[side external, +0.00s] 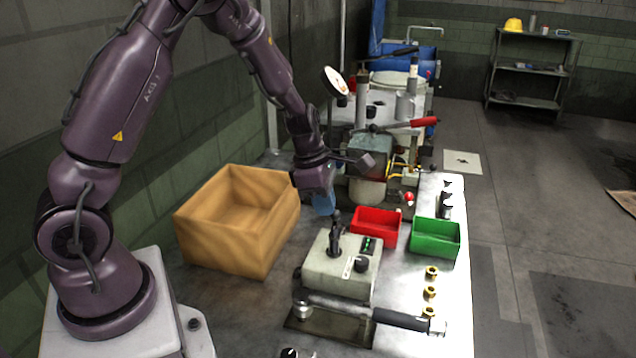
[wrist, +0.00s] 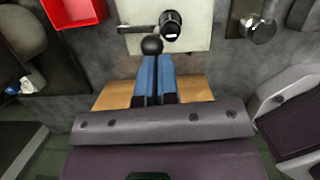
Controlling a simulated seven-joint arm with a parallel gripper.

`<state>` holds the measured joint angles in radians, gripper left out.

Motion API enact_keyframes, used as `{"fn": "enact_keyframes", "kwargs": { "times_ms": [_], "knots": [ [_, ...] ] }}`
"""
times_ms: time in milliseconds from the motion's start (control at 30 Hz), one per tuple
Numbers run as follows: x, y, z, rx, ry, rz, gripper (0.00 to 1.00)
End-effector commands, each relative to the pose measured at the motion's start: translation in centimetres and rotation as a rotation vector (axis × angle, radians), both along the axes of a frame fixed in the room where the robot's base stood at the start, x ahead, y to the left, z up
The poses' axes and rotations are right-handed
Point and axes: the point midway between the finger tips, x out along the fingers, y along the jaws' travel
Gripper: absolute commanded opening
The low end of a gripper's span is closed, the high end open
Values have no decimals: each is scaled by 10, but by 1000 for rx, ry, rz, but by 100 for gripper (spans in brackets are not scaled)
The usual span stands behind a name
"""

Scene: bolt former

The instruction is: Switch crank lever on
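A lever with a long black grip (side external: 398,320) lies flat near the front of the bench. Its round metal pivot (side external: 302,306) sits on a dark plate, and a metal knob (wrist: 257,28) shows at upper right in the wrist view. Behind it, a pale control box (side external: 340,275) carries an upright black stick (side external: 335,236); a black ball (wrist: 152,45) shows just beyond my fingertips in the wrist view. My gripper (side external: 324,208) is above and behind the box. Its blue fingers (wrist: 153,64) are together, with nothing seen between them. I cannot tell whether they touch the ball.
A wooden crate (side external: 200,228) stands left of my gripper. A red bin (side external: 376,238) and a green bin (side external: 435,250) stand behind and right of the box. A machine with a red-handled lever (side external: 410,125) stands behind. Several brass nuts (side external: 430,292) line the right edge.

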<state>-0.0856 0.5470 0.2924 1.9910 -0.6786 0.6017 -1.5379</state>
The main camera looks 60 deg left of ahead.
Motion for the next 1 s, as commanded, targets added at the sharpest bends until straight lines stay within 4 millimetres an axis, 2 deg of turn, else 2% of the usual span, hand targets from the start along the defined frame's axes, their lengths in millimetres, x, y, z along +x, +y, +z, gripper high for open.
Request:
{"fn": "enact_keyframes", "kwargs": {
  "times_ms": [167, 267, 400, 700, 833, 1000],
  "knots": [
    [-4, 1, 0, -3, 7, -1, 0],
    [-11, 9, 4, -2, 4, 3, 0],
    [-31, 27, 13, -1, 0, 7, 0],
    [-41, 36, 80, 2, -5, -2, 0],
    [-44, 39, 98, 0, -4, 0, 0],
    [-47, 41, 109, 0, -2, -1, 0]
  ]
}}
